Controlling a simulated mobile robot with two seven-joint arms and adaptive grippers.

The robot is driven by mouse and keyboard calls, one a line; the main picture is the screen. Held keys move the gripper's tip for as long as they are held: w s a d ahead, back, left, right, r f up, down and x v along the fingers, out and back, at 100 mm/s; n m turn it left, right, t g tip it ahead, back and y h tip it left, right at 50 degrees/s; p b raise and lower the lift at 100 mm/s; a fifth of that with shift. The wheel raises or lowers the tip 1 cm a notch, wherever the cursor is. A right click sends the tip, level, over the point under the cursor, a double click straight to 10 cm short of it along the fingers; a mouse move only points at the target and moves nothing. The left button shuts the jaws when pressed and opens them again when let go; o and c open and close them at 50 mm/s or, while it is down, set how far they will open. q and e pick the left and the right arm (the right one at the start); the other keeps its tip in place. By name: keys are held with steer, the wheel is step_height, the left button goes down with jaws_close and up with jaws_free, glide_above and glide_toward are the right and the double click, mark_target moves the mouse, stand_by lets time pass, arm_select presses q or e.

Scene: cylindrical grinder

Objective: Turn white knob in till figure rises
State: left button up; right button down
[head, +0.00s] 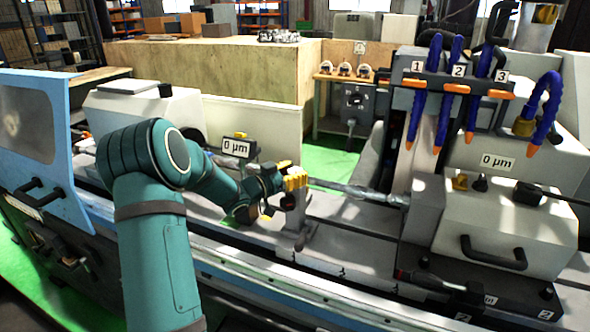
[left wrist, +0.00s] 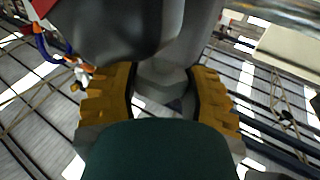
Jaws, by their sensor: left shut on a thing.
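My left gripper (head: 292,181) reaches over the machine bed at a grey steady rest on the long shaft (head: 355,191). Its yellow fingers also show in the left wrist view (left wrist: 163,98), on both sides of a pale grey-white knob (left wrist: 160,74). They are shut on it; the knob is mostly hidden by the gripper in the head view. One display sign (head: 236,148) behind the gripper reads 0 µm. A second display sign (head: 497,162) on the right-hand housing also reads 0 µm. My right gripper is not in view.
Blue coolant hoses (head: 480,84) with orange nozzles hang at the right, numbered 1 to 3. A white housing with a black handle (head: 493,253) stands at the front right. A blue door (head: 45,140) stands at the left. A wooden crate (head: 200,60) is behind.

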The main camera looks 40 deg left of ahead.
arm_select(q)
steer(key=shift+m+g+h+p, duration=0.5)
steer(key=shift+m+h+p, duration=0.45)
steer(key=shift+h, duration=0.75)
steer(key=shift+m+h, duration=0.3)
steer(key=shift+m, duration=0.05)
steer(key=o, duration=1.2)
steer(key=v, duration=1.2)
steer(key=shift+r, duration=0.15)
